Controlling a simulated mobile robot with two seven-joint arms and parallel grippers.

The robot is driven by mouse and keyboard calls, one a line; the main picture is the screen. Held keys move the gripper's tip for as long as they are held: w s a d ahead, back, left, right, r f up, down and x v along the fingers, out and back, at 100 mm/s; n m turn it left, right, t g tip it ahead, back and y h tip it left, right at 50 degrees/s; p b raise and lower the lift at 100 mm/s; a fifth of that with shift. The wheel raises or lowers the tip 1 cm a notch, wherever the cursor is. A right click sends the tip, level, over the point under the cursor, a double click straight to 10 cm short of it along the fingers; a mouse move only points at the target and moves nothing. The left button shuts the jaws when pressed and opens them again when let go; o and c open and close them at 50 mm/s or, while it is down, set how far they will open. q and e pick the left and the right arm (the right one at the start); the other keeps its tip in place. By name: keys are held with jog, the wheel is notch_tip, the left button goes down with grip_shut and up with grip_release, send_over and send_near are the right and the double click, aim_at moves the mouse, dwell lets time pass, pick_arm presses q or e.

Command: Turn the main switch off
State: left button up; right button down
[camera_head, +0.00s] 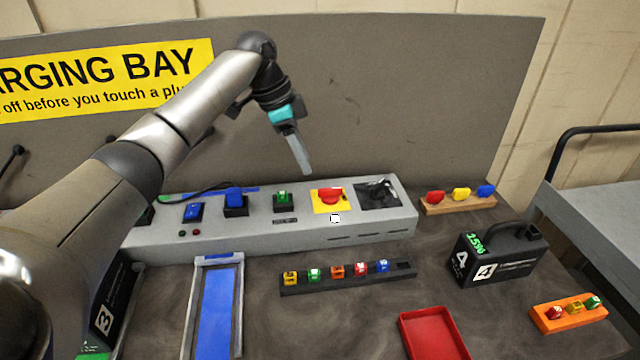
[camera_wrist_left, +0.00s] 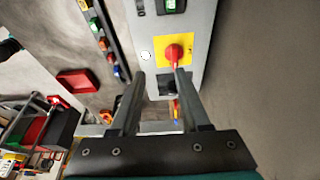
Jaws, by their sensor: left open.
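The main switch is a red rotary knob (camera_head: 330,195) on a yellow plate (camera_head: 321,208), on top of the long grey charging console (camera_head: 260,236). It also shows in the left wrist view (camera_wrist_left: 174,53), beyond my fingertips. My left gripper (camera_head: 304,168) is above the console, pointing down, a little up and left of the knob in the head view. In the left wrist view its two fingers (camera_wrist_left: 157,80) are apart with nothing held between them. One fingertip overlaps the knob in that view; I cannot tell whether they touch. My right gripper is not in view.
A black socket with a plug (camera_head: 380,190) is right of the switch. Blue and green switches (camera_head: 235,200) are to its left. In front are a rack of coloured blocks (camera_head: 350,281), a red tray (camera_head: 432,335) and a black battery (camera_head: 500,256). A grey panel stands behind.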

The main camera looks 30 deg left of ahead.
aim_at(324, 189)
pick_arm(q)
jog(key=w+a+r, duration=0.1)
jog(key=a+r, duration=0.2)
jog(key=shift+t+h, duration=0.3)
jog(key=b+x, duration=0.2)
jog(key=x, duration=1.2)
jog(key=shift+w+d+f+b, duration=0.2)
jog(key=shift+w+f+b, duration=0.05)
jog(key=shift+f+b, duration=0.1)
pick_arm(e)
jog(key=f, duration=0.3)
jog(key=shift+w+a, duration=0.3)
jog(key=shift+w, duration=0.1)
pick_arm(q)
grip_shut()
jog(key=shift+r, duration=0.1)
